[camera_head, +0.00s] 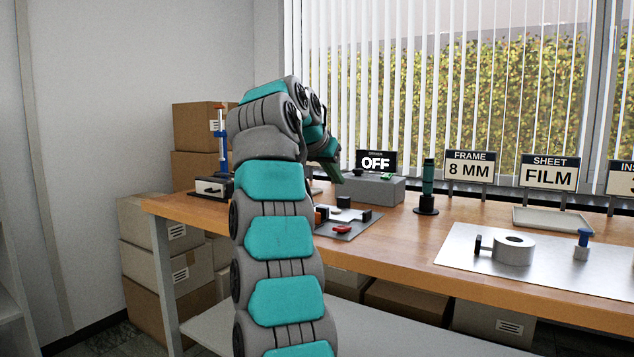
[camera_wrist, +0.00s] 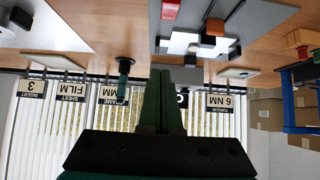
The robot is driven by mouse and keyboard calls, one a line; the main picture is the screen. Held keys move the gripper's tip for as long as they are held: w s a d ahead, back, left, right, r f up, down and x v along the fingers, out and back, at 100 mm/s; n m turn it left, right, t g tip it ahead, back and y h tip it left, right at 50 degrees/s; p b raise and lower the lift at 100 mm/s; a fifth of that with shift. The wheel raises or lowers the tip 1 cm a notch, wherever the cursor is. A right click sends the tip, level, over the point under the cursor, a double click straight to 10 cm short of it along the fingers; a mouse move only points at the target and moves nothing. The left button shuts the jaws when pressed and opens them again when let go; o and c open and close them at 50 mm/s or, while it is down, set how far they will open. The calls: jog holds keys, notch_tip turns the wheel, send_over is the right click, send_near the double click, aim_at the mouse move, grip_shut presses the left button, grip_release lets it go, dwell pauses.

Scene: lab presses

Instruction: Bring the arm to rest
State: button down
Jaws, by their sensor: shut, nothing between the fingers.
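My arm (camera_head: 275,220) rises in the middle of the head view. Its upper part bends over to the right, towards the workbench (camera_head: 410,230). My gripper (camera_wrist: 164,72) shows in the wrist view as two dark green fingers close together, with nothing between them. The wrist view is upside down, with the bench at the top and the window blinds below. The gripper appears apart from the bench objects.
A grey box (camera_head: 385,190) stands beside the OFF sign (camera_head: 376,161). A green driver (camera_head: 428,187) stands upright right of it. A grey plate with small blocks (camera_head: 345,222) lies nearer. A blue press (camera_head: 220,150) stands left.

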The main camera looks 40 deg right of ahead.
jog(key=s+a+f+n+g+y, duration=0.1)
jog(key=s+a+f+n+y, duration=0.3)
jog(key=a+f, duration=0.55)
jog(key=s+a+f+n+y, duration=0.1)
jog(key=s+a+f+n, duration=0.45)
jog(key=a, duration=0.65)
jog(key=s+a+f+n+g+y, duration=0.1)
jog(key=s+a+f, duration=0.3)
jog(key=s+f, duration=0.3)
jog(key=s+a+f+n+g+y, duration=0.1)
jog(key=s+a+f+g, duration=0.1)
jog(key=s+a+f, duration=0.3)
jog(key=s+a+f+n+g+y, duration=0.1)
jog(key=s+a+f, duration=0.4)
jog(key=s+f, duration=0.6)
jog(key=s+n, duration=0.1)
jog(key=s, duration=0.5)
jog(key=shift+f+g+y, duration=0.2)
jog(key=shift+g+y, duration=0.1)
jog(key=shift+y, duration=0.1)
jog(key=shift+s, duration=0.1)
